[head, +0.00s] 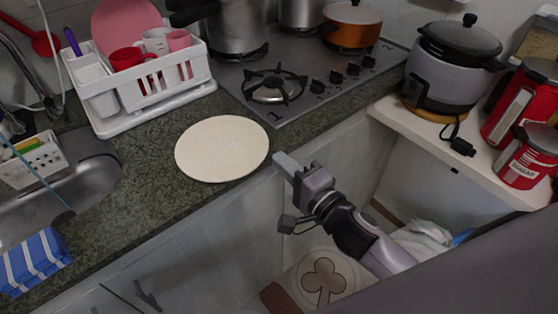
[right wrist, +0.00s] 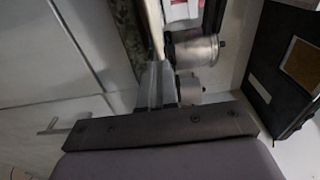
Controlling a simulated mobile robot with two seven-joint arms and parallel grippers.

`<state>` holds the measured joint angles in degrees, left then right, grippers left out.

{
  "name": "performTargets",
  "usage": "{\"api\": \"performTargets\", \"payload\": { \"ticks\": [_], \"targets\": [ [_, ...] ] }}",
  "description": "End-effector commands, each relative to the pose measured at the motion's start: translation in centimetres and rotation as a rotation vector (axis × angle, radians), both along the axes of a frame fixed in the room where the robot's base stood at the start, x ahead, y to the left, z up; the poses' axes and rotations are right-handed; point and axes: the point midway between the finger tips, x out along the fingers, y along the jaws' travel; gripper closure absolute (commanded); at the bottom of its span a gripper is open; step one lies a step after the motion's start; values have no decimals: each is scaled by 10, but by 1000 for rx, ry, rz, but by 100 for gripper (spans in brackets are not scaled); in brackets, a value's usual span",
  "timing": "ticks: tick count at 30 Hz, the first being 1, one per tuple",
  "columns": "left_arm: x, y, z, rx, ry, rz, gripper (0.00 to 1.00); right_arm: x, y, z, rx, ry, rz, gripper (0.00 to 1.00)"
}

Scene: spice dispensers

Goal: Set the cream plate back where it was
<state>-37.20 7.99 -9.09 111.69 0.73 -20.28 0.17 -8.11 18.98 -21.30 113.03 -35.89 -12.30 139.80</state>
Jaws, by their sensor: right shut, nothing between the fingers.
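The cream plate (head: 222,148) lies flat on the green-speckled countertop (head: 150,180), between the dish rack and the stove, near the counter's front edge. In the right wrist view, a thin cream edge that looks like the plate (right wrist: 153,25) runs up from the fingertips. My right gripper (head: 285,162) is just to the right of the plate, by the counter's front edge; it is shut and empty, apart from the plate in the head view. Its fingers show in the right wrist view (right wrist: 158,88). My left gripper is not in view.
A white dish rack (head: 150,110) with cups and a pink plate stands behind the plate. The stove (head: 300,85) bears several pots. The sink (head: 70,190) and a blue striped cloth (head: 32,262) are at left. A rice cooker (head: 452,70) and red canisters (head: 520,110) stand at right.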

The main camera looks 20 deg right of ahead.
Motion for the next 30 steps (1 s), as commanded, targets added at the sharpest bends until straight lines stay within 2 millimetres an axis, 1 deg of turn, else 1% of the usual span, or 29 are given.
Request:
{"api": "performTargets", "payload": {
  "ticks": [1, 5, 17, 25, 30],
  "targets": [
    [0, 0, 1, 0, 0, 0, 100, 2, 4, 1, 1, 0, -1, 100],
    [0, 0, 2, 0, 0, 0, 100, 5, 10, 0, -1, 1, -1, 100],
    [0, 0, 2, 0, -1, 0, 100, 6, 12, 0, 2, 1, -1, 100],
    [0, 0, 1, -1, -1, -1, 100, 18, 34, 0, 3, 0, -3, 100],
    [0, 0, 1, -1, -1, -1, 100, 21, 39, 0, 0, -1, -1, 100]
  ]
}}
